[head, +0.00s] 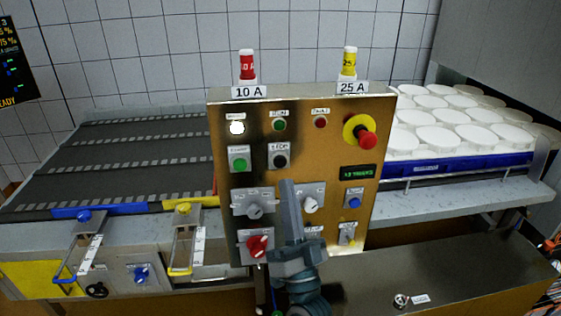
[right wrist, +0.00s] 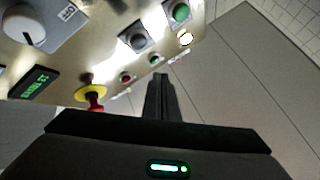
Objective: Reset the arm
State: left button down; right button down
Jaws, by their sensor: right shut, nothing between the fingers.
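My right gripper (head: 290,195) is in front of the lower middle of the brass control panel (head: 310,120), its fingers pointing up. Its fingers are shut with nothing between them; they also show in the right wrist view (right wrist: 160,80). The gripper covers part of the panel between two grey rotary knobs. I cannot tell whether it touches the panel. My left gripper does not show in either view.
The panel carries a red knob (head: 257,246), a green button (head: 239,164), a black button (head: 279,160) and a red emergency stop (head: 366,139). A conveyor (head: 120,160) lies left. White moulds (head: 440,138) stand right. A steel surface (head: 440,275) lies at front right.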

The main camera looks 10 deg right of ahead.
dwell(0.6)
